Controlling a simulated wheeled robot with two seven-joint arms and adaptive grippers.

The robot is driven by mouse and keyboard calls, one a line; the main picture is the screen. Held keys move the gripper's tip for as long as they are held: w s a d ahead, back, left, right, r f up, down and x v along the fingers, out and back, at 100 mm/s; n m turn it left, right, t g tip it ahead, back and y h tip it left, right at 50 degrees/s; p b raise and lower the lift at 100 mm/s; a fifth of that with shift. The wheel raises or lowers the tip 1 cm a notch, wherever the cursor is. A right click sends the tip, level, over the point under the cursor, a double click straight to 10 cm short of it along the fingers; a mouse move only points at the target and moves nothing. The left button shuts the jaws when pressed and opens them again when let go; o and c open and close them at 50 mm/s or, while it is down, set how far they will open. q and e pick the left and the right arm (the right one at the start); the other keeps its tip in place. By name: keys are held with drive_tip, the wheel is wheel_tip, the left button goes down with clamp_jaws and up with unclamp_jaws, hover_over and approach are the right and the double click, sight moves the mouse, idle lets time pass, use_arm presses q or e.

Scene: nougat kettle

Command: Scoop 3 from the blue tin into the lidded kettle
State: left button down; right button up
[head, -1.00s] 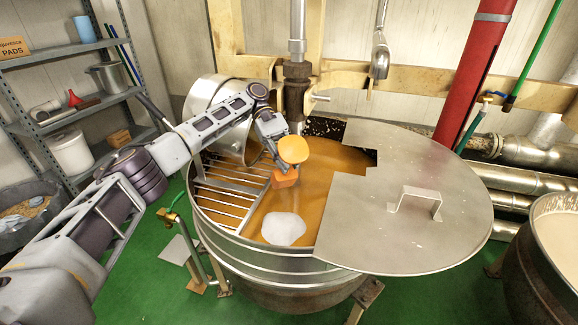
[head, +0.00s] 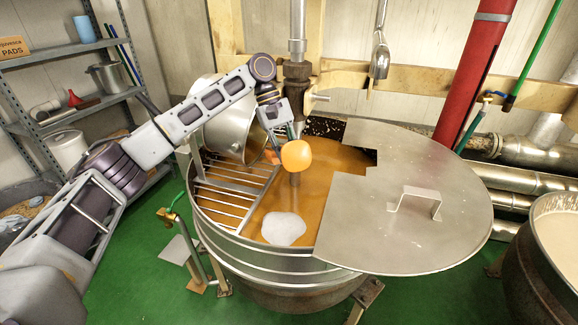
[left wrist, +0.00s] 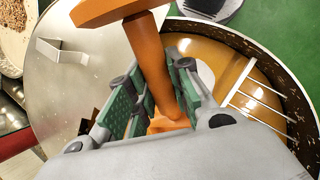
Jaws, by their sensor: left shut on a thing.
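The kettle (head: 290,262) is a large round steel vessel with amber contents. A flat steel lid (head: 440,215) covers its right part. A white patch (head: 284,229) lies on the contents in the open part. My left gripper (head: 277,122) is over this opening, shut on the handle of an orange scoop (head: 297,155). In the left wrist view the gripper's green pads (left wrist: 160,100) close on the orange handle (left wrist: 152,65). What the scoop holds cannot be told. A blue container (head: 84,29), perhaps the blue tin, stands on the upper shelf at left. My right gripper is not in view.
A bar grate (head: 232,200) spans the kettle's left opening. A vertical shaft (head: 296,80) descends into the kettle behind the scoop. A tilted steel drum (head: 228,125) is at the back left. A metal scoop (head: 380,55) hangs on the wall. A second vessel (head: 555,235) stands at right.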

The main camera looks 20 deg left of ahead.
use_arm(q)
drive_tip(key=shift+r+t+y, duration=0.5)
drive_tip(key=shift+t+y, duration=0.2)
drive_tip(key=shift+t, duration=0.3)
drive_tip(key=shift+r+t+y, duration=0.45)
drive_tip(key=shift+t+y, duration=0.25)
drive_tip(key=shift+t, duration=0.3)
